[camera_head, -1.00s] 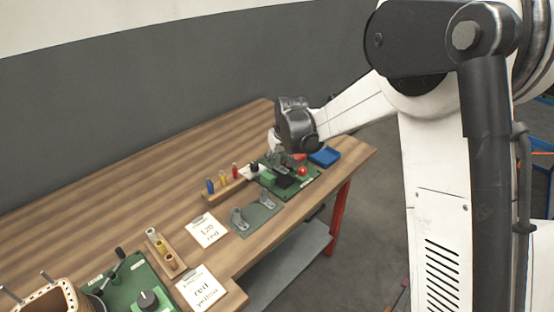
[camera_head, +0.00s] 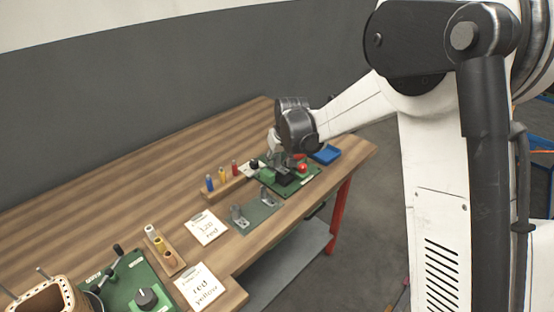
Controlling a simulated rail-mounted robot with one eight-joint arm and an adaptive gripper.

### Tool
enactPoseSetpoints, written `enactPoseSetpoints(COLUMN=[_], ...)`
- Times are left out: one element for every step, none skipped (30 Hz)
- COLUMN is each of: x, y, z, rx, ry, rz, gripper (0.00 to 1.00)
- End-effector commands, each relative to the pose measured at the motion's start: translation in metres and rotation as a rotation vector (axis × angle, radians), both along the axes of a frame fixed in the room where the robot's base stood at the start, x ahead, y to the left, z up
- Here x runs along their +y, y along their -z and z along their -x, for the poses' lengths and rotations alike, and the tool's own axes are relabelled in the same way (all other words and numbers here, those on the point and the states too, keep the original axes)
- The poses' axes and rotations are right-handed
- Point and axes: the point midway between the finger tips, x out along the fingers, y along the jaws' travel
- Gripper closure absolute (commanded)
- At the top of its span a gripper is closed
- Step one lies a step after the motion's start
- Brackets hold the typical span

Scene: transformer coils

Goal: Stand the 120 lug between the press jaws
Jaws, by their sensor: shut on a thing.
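The press (camera_head: 304,184) is a green base with a dark block and a red knob, near the right end of the bench. My gripper (camera_head: 287,158) points down over the press and is shut on a small piece, taken to be the 120 lug. That piece and the press jaws are too small and hidden by my gripper and the dark block to make out. I cannot tell whether the piece touches the jaws. Two grey metal pieces (camera_head: 238,216) stand on a grey-green plate (camera_head: 258,217) left of the press.
A blue tray (camera_head: 326,154) lies right of the press. A wooden rack (camera_head: 222,190) holds blue, yellow and red pieces behind the plate. Two cards (camera_head: 208,228) (camera_head: 200,288), a second rack (camera_head: 165,252) and a green device (camera_head: 135,290) lie nearer. The bench's back left is clear.

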Motion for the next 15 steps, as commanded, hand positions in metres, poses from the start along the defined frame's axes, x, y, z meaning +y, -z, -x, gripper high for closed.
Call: enactPoseSetpoints(x=[0.0000,0.0000,0.0000,0.0000,0.0000,0.0000,0.0000,0.0000,0.0000,0.0000,0.0000,0.0000,0.0000,0.0000,0.0000], y=[0.0019,0.0028,0.0039,0.0048,0.0056,0.0066,0.0056,0.0053,0.0052,0.0052,0.0051,0.0051,0.0051,0.0051,0.0051], z=[0.0000,-0.0001,-0.0001,0.0000,0.0000,0.0000,0.0000,0.0000,0.0000,0.0000,0.0000,0.0000,0.0000,0.0000,0.0000], rx=[0.000,0.000,0.000,0.000,0.000,0.000,0.000,0.000,0.000,0.000,0.000,0.000,0.000,0.000,0.000], ry=[0.000,0.000,0.000,0.000,0.000,0.000,0.000,0.000,0.000,0.000,0.000,0.000,0.000,0.000,0.000], rz=[0.000,0.000,0.000,0.000,0.000,0.000,0.000,0.000,0.000,0.000,0.000,0.000,0.000,0.000,0.000], gripper=[1.00,1.00,1.00,1.00,1.00,1.00,0.78,0.74,0.69,0.65,0.61,0.60,0.60,0.60,0.60])
